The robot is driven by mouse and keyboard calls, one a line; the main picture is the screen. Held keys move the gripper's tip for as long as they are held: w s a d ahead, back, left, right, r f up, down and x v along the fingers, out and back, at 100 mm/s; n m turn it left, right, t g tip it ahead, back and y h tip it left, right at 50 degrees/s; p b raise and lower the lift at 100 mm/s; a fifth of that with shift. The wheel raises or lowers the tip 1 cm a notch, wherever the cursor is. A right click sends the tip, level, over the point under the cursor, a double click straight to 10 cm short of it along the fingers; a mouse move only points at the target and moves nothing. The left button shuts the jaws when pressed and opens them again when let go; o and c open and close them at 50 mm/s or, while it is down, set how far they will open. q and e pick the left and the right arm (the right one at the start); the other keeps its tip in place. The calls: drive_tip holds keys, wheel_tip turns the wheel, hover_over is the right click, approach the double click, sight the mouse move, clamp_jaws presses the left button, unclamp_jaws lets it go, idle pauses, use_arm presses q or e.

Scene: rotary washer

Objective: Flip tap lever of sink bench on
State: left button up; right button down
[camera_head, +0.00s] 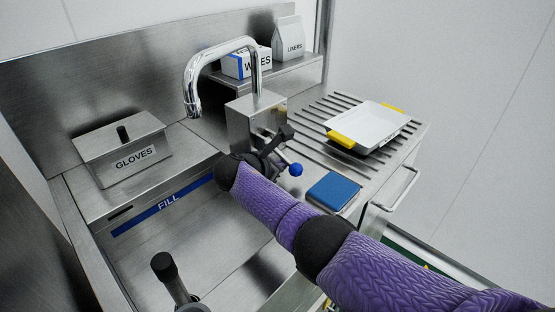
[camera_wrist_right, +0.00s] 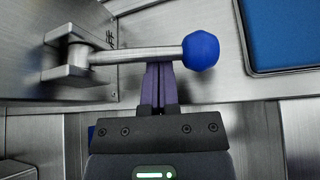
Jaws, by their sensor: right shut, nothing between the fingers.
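The tap lever is a metal rod with a blue ball end (camera_head: 296,169) on the side of the metal tap block (camera_head: 240,122). In the right wrist view the rod (camera_wrist_right: 135,55) runs roughly level from a hinge bracket (camera_wrist_right: 77,60) to the blue ball (camera_wrist_right: 201,50). My right gripper (camera_head: 284,150) is at the lever, partly hidden by its own wrist. In the wrist view its fingers (camera_wrist_right: 159,72) are shut and empty, with their tips at the rod near the ball; I cannot tell whether they touch. The chrome spout (camera_head: 220,50) arches over the sink. My left gripper is not in view.
A blue pad (camera_head: 334,192) lies right of the lever. A white tray with yellow handles (camera_head: 368,126) sits on the ribbed drainboard. A gloves box (camera_head: 122,152) stands left, and a dark-topped pipe (camera_head: 163,267) rises in the sink. Wipes and liners boxes stand on the back shelf.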

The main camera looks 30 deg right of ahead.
drive_tip(key=shift+r+n+g, duration=0.3)
drive_tip(key=shift+r, duration=0.1)
drive_tip(key=shift+s+d+r+n+g+h+b, duration=0.1)
drive_tip(key=shift+s+r+n+g+h+b, duration=0.1)
drive_tip(key=shift+r+n+g+h+b, duration=0.3)
drive_tip(key=shift+n+b, duration=0.3)
drive_tip(key=shift+b, duration=0.15)
drive_tip(key=shift+r+g, duration=0.25)
drive_tip(key=shift+g, duration=0.15)
drive_tip(key=shift+r+p, duration=0.35)
drive_tip(key=shift+r, duration=0.85)
use_arm(q)
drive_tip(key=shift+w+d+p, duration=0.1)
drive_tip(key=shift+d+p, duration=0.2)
drive_tip(key=shift+p, duration=0.05)
use_arm(e)
drive_tip(key=shift+w+r, duration=0.3)
drive_tip(key=shift+r, duration=0.3)
